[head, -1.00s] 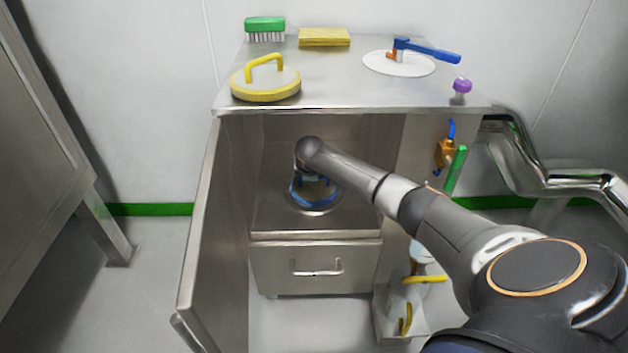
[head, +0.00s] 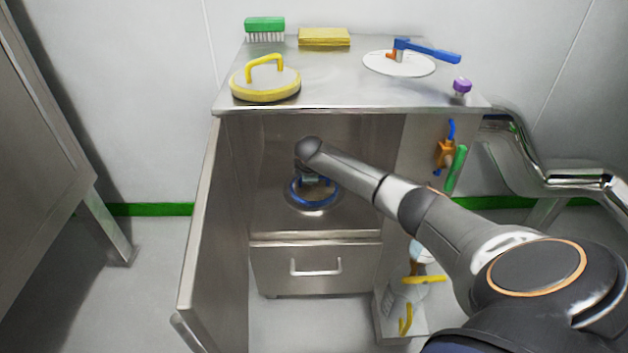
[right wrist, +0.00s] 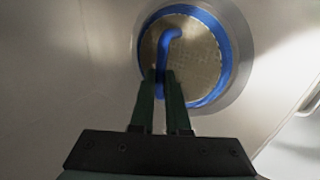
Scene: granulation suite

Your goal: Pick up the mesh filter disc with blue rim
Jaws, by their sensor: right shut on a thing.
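The mesh filter disc (right wrist: 200,55) has a tan mesh face, a blue rim and a blue bent handle (right wrist: 170,36). In the head view its blue rim (head: 314,204) shows inside the open cabinet, within a round metal seat on the inner shelf. My right gripper (right wrist: 162,76) reaches in from the right and is shut on the handle. It also shows in the head view (head: 309,179), partly hidden by my wrist. I cannot tell whether the disc touches the seat. My left gripper is not in view.
The cabinet door (head: 202,240) stands open at left; a drawer (head: 316,276) lies below the shelf. The right wall carries an orange valve (head: 446,152) and green handle (head: 456,169). On top are a yellow-handled lid (head: 265,86), brush (head: 265,26), sponge (head: 324,37) and white disc (head: 385,65).

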